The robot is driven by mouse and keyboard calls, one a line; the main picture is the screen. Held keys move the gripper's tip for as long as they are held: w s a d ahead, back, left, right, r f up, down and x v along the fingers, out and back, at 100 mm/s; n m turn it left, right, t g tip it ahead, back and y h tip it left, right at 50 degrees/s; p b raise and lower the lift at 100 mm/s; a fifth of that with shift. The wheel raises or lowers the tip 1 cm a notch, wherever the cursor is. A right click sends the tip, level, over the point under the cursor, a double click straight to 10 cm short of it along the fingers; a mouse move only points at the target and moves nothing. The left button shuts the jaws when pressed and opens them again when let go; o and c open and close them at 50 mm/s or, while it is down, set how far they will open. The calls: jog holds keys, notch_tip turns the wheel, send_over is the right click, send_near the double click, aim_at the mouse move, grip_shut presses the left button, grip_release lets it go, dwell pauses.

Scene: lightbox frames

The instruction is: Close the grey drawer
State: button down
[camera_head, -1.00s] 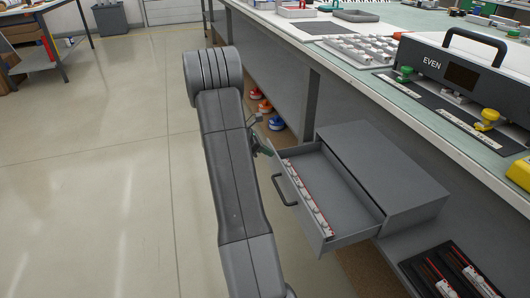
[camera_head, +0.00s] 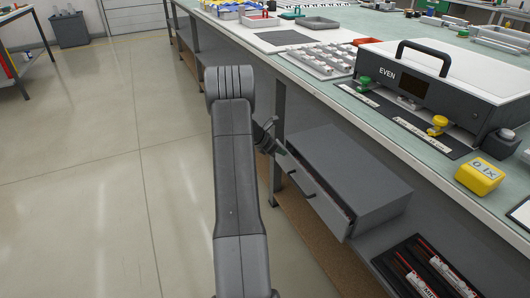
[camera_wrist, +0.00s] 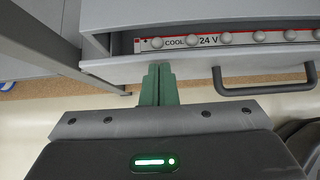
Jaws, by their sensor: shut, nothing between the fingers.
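The grey drawer (camera_head: 318,199) is part of a grey cabinet (camera_head: 362,180) on the shelf under the workbench. In the head view it is open only a little, with a narrow dark gap at its top. In the wrist view the drawer front (camera_wrist: 200,68) shows with its dark handle (camera_wrist: 265,85), and a strip of round white items marked "COOL 24 V" (camera_wrist: 225,40) lies inside. My gripper (camera_wrist: 158,72) is shut and empty, its green fingertips at the drawer front, left of the handle. They look in contact with it. In the head view my gripper (camera_head: 280,150) is at the drawer's far end.
The bench top (camera_head: 345,100) overhangs the cabinet. A bench leg (camera_head: 275,140) stands close beside my gripper. A black tray (camera_head: 425,270) with red-and-white items lies on the shelf to the right. The floor at left is clear.

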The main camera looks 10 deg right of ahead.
aim_at(287, 151)
jog(key=d, duration=0.1)
jog(key=w+d, duration=0.1)
jog(key=d, duration=0.1)
jog(key=shift+d+p, duration=0.3)
jog(key=shift+p, duration=0.05)
jog(key=shift+w+r, duration=0.1)
jog(key=shift+w, duration=0.05)
jog(key=shift+d+r, duration=0.1)
jog(key=shift+d, duration=0.05)
jog(key=shift+a, duration=0.35)
jog(key=a+f+p+v, duration=0.2)
jog(key=v, duration=1)
jog(key=shift+s+a+p, duration=0.15)
jog(key=shift+s+p, duration=0.2)
jog(key=shift+s, duration=0.15)
